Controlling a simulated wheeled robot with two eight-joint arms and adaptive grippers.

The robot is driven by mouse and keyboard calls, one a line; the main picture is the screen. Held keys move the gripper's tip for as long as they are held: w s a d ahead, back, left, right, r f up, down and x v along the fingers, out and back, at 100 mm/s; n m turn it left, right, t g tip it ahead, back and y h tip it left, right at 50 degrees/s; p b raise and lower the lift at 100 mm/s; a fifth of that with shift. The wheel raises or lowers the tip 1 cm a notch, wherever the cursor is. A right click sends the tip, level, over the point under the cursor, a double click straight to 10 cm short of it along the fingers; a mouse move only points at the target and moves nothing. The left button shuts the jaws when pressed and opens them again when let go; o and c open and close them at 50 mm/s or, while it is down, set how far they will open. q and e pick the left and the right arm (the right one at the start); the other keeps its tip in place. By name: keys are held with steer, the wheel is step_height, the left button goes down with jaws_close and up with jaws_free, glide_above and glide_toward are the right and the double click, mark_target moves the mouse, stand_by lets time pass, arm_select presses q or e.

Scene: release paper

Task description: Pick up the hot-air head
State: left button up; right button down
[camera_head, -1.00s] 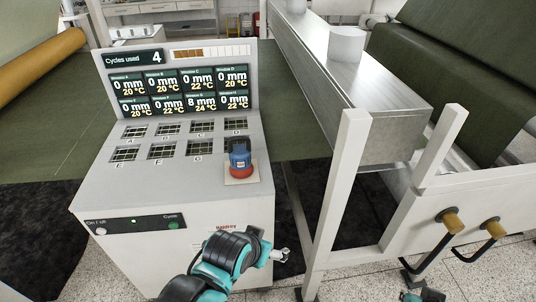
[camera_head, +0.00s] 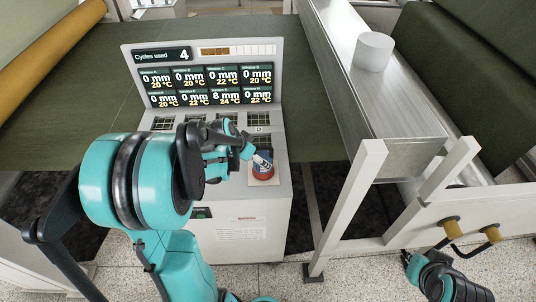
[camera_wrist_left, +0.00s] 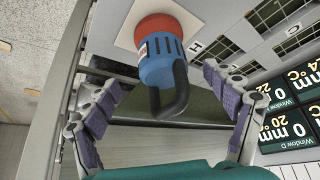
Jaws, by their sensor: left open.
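The hot-air head (camera_head: 262,166) stands on a pale square pad at the right front of the console top. It has a red base, a blue body and a black curved handle. In the left wrist view the hot-air head (camera_wrist_left: 163,62) lies between the two fingers, with its handle toward the palm. My left gripper (camera_head: 242,155) is open and right beside the head; in the wrist view the fingers (camera_wrist_left: 163,85) stand apart on either side, with gaps to it. My right gripper (camera_head: 408,258) is small at the lower right; its jaws cannot be made out.
The console (camera_head: 240,225) carries a display panel (camera_head: 207,75) and lettered grid windows, partly hidden by my left arm. A metal beam (camera_head: 375,105) with a white cylinder (camera_head: 374,52) and a white frame post (camera_head: 348,205) stand close to its right. Yellow-handled levers (camera_head: 452,229) are at the right.

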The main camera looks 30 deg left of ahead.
arm_select(q)
steer(key=b+x, duration=0.2)
steer(key=x, duration=0.5)
steer(key=shift+a, duration=0.15)
steer(key=shift+w+f+b, duration=0.3)
steer(key=shift+f, duration=0.05)
steer(key=c, duration=1.9)
steer(key=shift+r, duration=0.1)
jaws_close()
steer(key=shift+r, duration=0.1)
